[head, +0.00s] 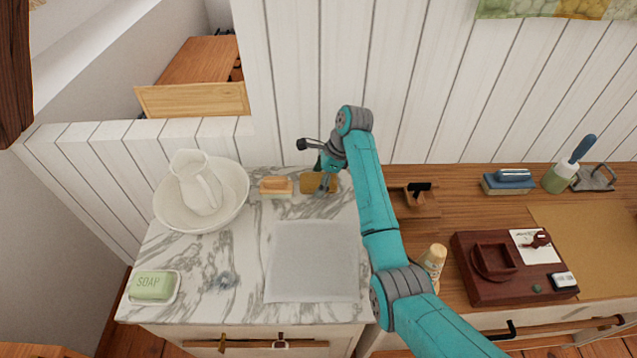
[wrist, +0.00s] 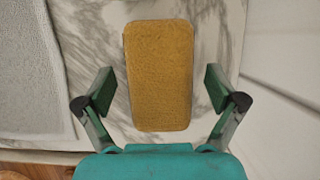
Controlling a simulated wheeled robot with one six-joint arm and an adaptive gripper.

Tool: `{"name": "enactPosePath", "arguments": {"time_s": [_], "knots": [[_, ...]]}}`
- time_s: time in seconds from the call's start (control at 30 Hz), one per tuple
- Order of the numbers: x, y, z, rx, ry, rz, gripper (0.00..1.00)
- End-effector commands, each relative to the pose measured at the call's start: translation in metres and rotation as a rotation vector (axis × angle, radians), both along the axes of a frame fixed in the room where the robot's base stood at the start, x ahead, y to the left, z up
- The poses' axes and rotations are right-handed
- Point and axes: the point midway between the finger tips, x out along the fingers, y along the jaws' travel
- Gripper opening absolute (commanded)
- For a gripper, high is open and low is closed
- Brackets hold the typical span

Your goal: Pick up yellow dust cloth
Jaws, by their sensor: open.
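The yellow dust cloth (wrist: 159,75) is a folded mustard-yellow rectangle lying flat on the marble top. In the wrist view it lies between and beyond the two fingers of my open gripper (wrist: 159,92), with a gap on each side. In the head view the cloth (head: 313,183) is near the back edge of the marble top, partly hidden by my gripper (head: 326,184), which is above it. The fingers do not appear to touch the cloth.
A sponge-like block (head: 275,187) sits just left of the cloth. A white pitcher (head: 196,182) stands in a basin (head: 165,215) farther left. A grey-white towel (head: 312,262) lies in front. Green soap (head: 152,286) is at front left. The white plank wall (head: 300,90) rises close behind.

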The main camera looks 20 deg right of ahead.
Motion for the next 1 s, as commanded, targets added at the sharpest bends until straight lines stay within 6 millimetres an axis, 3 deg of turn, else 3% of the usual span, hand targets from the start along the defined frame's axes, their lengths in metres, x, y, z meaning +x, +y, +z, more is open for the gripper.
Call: {"name": "enactPosePath", "arguments": {"time_s": [0.33, 0.37, 0.6, 1.0], "knots": [[0.0000, 0.0000, -0.0013, 0.000, 0.000, 0.000, 0.94], [0.0000, 0.0000, -0.0013, 0.000, 0.000, 0.000, 0.89], [0.0000, 0.0000, -0.0014, 0.000, 0.000, 0.000, 0.29], [0.0019, -0.0010, 0.0078, 0.000, -0.002, -0.001, 0.28]]}}
